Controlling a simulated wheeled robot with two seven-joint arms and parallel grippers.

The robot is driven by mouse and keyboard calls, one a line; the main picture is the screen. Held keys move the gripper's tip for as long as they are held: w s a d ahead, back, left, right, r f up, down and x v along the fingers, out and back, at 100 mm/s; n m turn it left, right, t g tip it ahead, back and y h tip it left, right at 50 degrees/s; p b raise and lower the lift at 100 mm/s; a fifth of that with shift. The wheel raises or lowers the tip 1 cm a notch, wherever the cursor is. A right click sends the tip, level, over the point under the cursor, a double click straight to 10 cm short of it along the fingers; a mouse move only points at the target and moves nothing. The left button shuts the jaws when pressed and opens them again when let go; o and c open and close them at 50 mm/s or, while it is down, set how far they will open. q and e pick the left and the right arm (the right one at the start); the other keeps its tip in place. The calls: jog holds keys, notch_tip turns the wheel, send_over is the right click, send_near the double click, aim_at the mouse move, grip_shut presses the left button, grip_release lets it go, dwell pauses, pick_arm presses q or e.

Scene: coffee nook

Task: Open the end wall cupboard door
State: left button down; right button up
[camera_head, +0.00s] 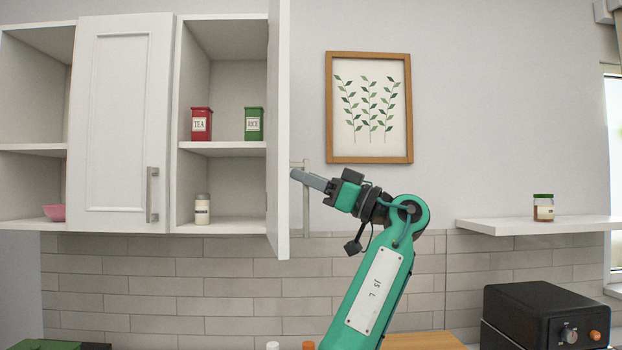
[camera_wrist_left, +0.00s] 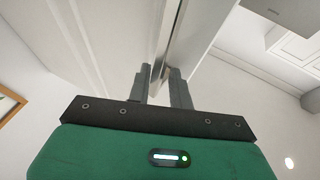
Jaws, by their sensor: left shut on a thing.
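The end wall cupboard door (camera_head: 284,120) stands swung out from the right end of the wall cupboard, seen almost edge-on in the head view. The compartment behind it is open to view. Its bar handle (camera_head: 306,218) is on the door's right-hand face, low down. My left gripper (camera_head: 298,175) is at that handle, its arm coming up from below. In the left wrist view the two fingers (camera_wrist_left: 161,75) are closed around the handle (camera_wrist_left: 161,62), next to the white door panel (camera_wrist_left: 100,40). My right gripper is not in view.
A red tea tin (camera_head: 201,125), a green rice tin (camera_head: 254,124) and a small jar (camera_head: 202,210) stand inside the cupboard. A shut door (camera_head: 122,110) is left of it. A framed print (camera_head: 369,108) and a shelf with a jar (camera_head: 543,208) are to the right.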

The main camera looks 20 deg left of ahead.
pick_arm(q)
jog(key=shift+a+r, duration=0.15)
jog(key=shift+r, duration=0.15)
jog(key=c, duration=1.5)
grip_release()
jog(key=shift+w, duration=0.1)
jog(key=shift+a+f, duration=0.2)
jog(key=shift+a, duration=0.05)
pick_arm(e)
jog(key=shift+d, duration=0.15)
pick_arm(q)
jog(key=shift+d+f, duration=0.15)
